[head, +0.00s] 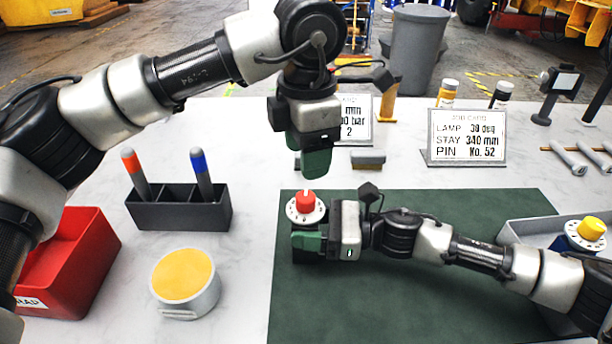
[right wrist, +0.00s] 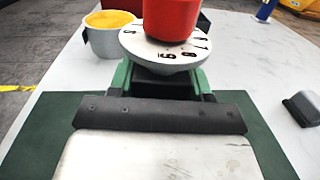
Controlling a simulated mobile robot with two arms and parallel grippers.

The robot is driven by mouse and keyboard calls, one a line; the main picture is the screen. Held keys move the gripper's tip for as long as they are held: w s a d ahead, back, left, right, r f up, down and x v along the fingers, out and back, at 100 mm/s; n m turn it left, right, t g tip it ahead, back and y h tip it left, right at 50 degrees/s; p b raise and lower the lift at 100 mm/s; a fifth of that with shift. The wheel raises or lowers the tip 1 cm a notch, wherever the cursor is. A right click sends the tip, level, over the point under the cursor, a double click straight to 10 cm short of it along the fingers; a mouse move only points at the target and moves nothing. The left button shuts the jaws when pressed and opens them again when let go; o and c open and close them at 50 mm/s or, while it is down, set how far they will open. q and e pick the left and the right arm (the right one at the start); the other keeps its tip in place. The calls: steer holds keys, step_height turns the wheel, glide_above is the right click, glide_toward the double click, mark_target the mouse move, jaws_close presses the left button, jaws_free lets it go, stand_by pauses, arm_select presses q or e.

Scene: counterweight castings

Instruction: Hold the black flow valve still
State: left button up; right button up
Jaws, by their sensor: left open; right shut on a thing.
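The black flow valve has a red knob (head: 304,198) over a white numbered dial (head: 304,210), and stands upright at the left edge of the green mat (head: 420,300). Its body is mostly hidden behind my fingers. My right gripper (head: 303,243) is shut on the body from the right, below the dial. In the right wrist view the red knob (right wrist: 170,15) and dial (right wrist: 165,48) stand above the green fingers. My left gripper (head: 316,162) is open and empty, pointing down a little above the knob.
A yellow-topped round pot (head: 184,281), a dark pen holder (head: 180,211) and a red bin (head: 75,265) stand at left. A yellow-knobbed blue valve (head: 586,234) is by the grey tray (head: 520,230) at right. A job card (head: 467,137) stands behind.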

arm_select(q)
steer(key=shift+r, duration=1.55)
arm_select(e)
steer(key=o, duration=1.4)
steer(key=shift+c, duration=0.2)
steer(key=shift+d, duration=0.1)
